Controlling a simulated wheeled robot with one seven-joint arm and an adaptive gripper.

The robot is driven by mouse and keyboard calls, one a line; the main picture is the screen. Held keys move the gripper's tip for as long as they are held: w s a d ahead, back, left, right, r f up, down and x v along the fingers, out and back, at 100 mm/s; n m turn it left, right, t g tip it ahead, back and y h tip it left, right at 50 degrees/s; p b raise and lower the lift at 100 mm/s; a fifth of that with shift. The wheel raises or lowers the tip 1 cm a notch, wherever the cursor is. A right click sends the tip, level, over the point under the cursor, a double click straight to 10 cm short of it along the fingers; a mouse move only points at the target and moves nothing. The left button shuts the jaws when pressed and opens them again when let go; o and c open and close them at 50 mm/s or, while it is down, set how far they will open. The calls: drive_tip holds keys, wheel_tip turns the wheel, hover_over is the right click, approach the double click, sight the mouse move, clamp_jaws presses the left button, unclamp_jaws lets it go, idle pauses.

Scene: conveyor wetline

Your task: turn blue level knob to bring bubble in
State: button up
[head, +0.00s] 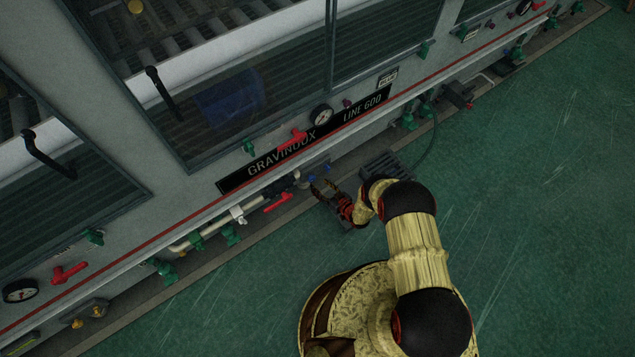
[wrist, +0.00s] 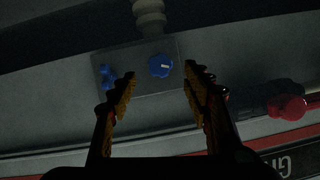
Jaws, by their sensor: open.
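A round blue knob (wrist: 160,66) with a pale mark sits on a grey plate (wrist: 148,88) in the wrist view. A second, smaller blue fitting (wrist: 106,75) is at the plate's left. My gripper (wrist: 159,76) is open and empty, its two yellow-and-black fingers to either side of the round knob in the picture. I cannot tell how far the fingertips are from it. In the head view my gripper (head: 323,187) is low beside the machine, near small blue parts (head: 313,177). I cannot make out a level bubble in either view.
A pale pipe (wrist: 150,18) meets the plate's edge. A red knob (wrist: 287,107) is to the right. In the head view, a red-handled valve (head: 278,202) is left of my gripper and a dark grated box (head: 385,165) is right. Green floor (head: 540,200) is open.

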sight(313, 180)
drive_tip(key=shift+b+x, duration=1.15)
drive_tip(key=shift+x, duration=2)
drive_tip(key=shift+c, duration=1.1)
drive_tip(key=c, duration=0.9)
drive_tip(key=shift+d+f+m+g+y, duration=0.1)
drive_tip(key=shift+m+g+y, duration=0.2)
drive_tip(key=shift+m, duration=0.3)
drive_tip(key=shift+c, duration=0.2)
drive_tip(key=o, duration=1.2)
drive_tip(key=shift+c, duration=0.2)
